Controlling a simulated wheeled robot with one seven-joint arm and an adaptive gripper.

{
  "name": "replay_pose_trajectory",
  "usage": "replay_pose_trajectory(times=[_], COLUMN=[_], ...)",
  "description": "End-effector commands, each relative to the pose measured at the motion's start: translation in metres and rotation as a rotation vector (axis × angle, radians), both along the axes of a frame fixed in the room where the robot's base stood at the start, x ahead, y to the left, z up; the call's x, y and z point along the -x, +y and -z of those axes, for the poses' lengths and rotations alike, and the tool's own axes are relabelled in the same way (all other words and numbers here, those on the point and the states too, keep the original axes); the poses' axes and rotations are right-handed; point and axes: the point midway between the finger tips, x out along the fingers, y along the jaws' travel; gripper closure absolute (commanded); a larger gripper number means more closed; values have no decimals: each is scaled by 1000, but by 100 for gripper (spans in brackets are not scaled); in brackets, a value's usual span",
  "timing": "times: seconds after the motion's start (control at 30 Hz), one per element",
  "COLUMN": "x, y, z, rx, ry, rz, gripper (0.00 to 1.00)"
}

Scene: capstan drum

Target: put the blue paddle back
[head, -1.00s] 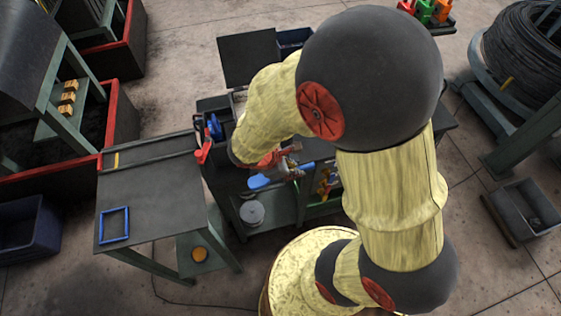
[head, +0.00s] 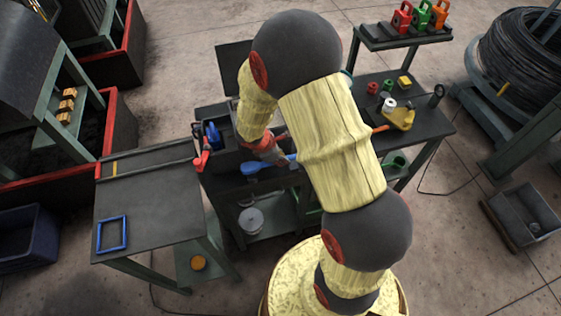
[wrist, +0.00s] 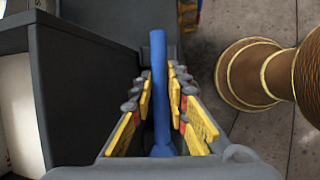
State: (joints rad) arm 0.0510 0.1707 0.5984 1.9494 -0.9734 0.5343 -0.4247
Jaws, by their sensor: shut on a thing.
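The blue paddle (head: 254,168) is held at the front of the dark middle bench in the head view, its flat end pointing left. My gripper (head: 287,160) is shut on it, partly hidden by my arm. In the wrist view the paddle (wrist: 158,75) runs edge-on between the yellow-padded fingers of my gripper (wrist: 160,95). A blue square outline (head: 98,236) lies on the left table, and nothing is inside it. Another blue object (head: 212,134) stands in a dark box on the bench behind the paddle.
The left table (head: 160,215) is mostly clear. A red clamp-like item (head: 201,160) sits at its right edge. A right bench (head: 425,125) holds a yellow fixture and small parts. A grey round item (head: 251,220) rests on the lower shelf. A dark wall stands close left of my gripper in the wrist view.

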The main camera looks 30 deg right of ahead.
Motion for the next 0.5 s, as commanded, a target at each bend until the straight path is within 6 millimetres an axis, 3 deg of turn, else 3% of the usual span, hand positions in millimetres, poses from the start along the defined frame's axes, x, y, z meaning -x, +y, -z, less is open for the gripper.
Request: replay_pose_trajectory(times=[0.33, 0.5], x=[-17, -16], y=[-7, -7], z=[21, 46], rx=[1, 0], ry=[0, 2], rz=[1, 1], gripper=[100, 100])
